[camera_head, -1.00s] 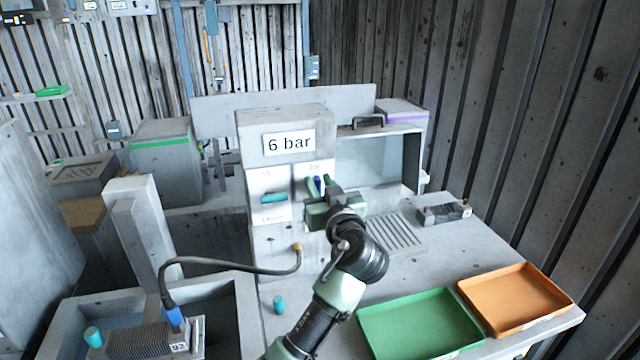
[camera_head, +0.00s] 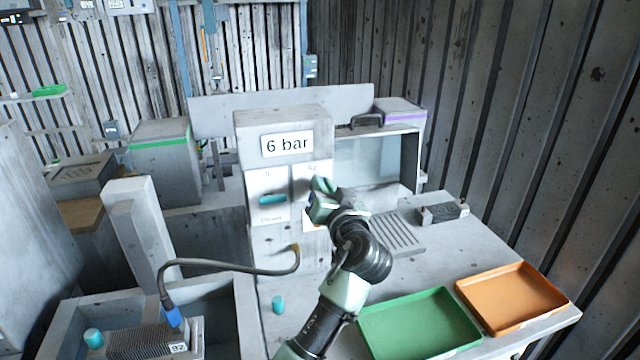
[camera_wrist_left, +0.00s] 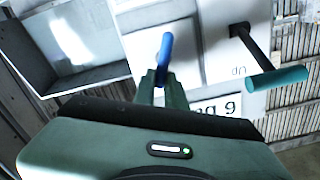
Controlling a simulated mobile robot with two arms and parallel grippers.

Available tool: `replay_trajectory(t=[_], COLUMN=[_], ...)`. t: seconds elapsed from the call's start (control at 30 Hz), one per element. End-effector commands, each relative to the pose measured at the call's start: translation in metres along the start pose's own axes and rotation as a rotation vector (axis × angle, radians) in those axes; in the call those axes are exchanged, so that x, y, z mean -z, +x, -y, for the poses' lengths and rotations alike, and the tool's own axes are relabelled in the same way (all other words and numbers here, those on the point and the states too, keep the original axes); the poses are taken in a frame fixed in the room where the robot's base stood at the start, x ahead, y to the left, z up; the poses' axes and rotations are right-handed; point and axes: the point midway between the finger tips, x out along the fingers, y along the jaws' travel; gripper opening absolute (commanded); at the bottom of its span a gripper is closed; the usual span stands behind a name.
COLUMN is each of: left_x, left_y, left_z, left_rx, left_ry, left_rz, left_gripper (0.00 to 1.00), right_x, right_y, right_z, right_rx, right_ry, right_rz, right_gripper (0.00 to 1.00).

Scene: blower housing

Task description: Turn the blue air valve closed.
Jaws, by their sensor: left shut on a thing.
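The blue air valve's lever (camera_wrist_left: 166,48) shows in the left wrist view, rising from between the fingers in front of a pale panel. My left gripper (camera_wrist_left: 162,84) is shut on this lever. In the head view my left gripper (camera_head: 321,190) is at the right half of the panel under the "6 bar" sign and hides most of the blue valve. My right gripper is in neither view.
A teal lever (camera_head: 272,199) sits left of the valve; it also shows in the wrist view (camera_wrist_left: 278,78). A hose (camera_head: 235,268) curves at front left. A green tray (camera_head: 420,325) and an orange tray (camera_head: 513,297) lie at front right.

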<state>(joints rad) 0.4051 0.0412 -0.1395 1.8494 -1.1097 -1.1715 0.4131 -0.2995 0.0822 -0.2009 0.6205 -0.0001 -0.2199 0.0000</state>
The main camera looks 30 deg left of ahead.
Motion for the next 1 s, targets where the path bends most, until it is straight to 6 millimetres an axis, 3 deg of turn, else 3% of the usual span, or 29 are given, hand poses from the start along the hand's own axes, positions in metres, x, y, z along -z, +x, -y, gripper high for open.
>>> replay_trajectory(t=[1.0], left_x=[-0.008], left_y=[0.0], left_z=[-0.02], left_rx=[-0.001], left_ry=[0.94], left_rz=[-0.002], left_gripper=[0.0], right_x=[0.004], right_y=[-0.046], right_z=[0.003], right_rx=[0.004], right_ry=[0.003], right_rz=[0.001], right_gripper=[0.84])
